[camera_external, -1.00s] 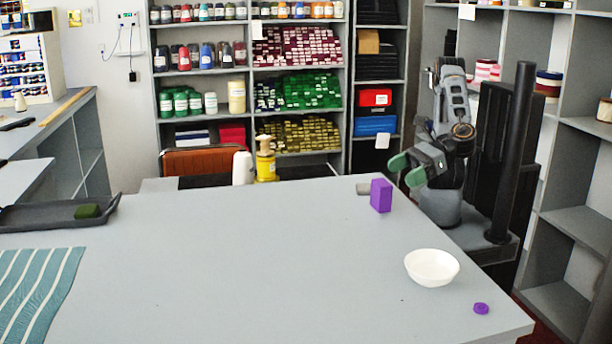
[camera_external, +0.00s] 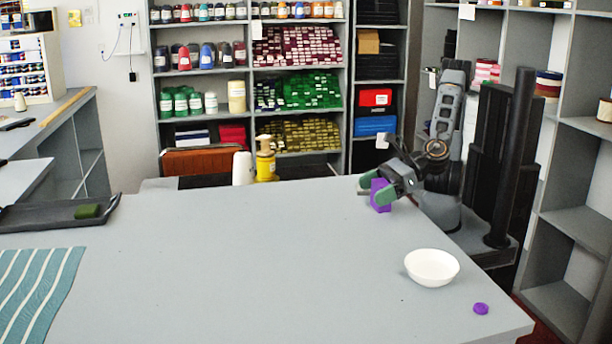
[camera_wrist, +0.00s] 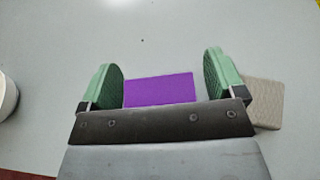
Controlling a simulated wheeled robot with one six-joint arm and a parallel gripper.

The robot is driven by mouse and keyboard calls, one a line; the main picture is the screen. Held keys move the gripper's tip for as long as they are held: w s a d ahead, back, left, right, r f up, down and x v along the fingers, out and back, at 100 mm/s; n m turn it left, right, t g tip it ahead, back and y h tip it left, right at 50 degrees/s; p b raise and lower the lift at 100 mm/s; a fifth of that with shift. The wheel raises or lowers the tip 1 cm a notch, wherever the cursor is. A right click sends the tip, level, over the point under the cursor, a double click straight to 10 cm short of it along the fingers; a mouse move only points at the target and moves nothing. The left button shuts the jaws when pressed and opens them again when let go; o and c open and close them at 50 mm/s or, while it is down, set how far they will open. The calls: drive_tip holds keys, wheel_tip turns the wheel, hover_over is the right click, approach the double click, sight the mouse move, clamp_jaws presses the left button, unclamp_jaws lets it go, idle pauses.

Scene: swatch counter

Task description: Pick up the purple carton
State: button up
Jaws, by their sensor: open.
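The purple carton (camera_external: 380,204) stands on the grey table near its far right edge, partly covered by my gripper in the outside view. My gripper (camera_external: 377,188) has green finger pads and is open at the carton. In the wrist view, the carton (camera_wrist: 160,90) shows between the two spread green fingers of my gripper (camera_wrist: 165,80). Gaps show on both sides, the left one very narrow. The carton's lower part there is hidden behind my gripper's dark body.
A beige-grey block (camera_wrist: 265,103) lies just outside the right finger in the wrist view. A white bowl (camera_external: 432,267) and a small purple disc (camera_external: 481,308) are at the table's right front. A dark tray (camera_external: 50,215) holds a green block at left. The table (camera_external: 250,260) is clear in the middle.

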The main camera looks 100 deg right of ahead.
drive_tip(key=shift+c, duration=0.2)
drive_tip(key=c, duration=1)
drive_tip(key=shift+r, duration=0.15)
